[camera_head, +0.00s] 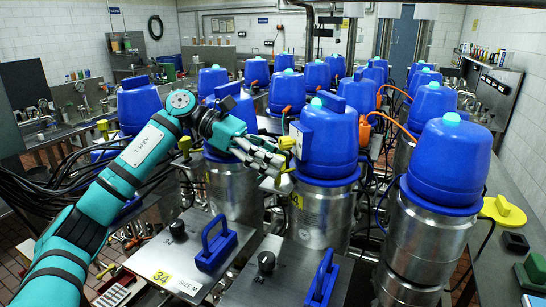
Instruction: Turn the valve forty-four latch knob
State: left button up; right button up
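My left arm reaches in from the left, and its gripper (280,160) is at the side of a blue-capped metal cylinder (330,140) in the middle. Small yellow parts show at the fingertips, one a yellow knob-like piece (286,143); I cannot tell whether the fingers touch it or are closed on it. The cylinder's yellow label (297,200) is partly readable at best, so I cannot confirm forty-four. My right gripper is not in view.
Several more blue-capped cylinders stand in rows behind and to the right, one close by (448,160). A second plate with a black knob (266,262) and blue handle (321,279) is at the front. Orange and black cables run between cylinders. A bench (508,240) lines the right.

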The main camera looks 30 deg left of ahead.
pick_arm(q)
jog(key=shift+o, duration=0.9)
jog(key=v, duration=0.7)
jog(key=shift+a, duration=0.25)
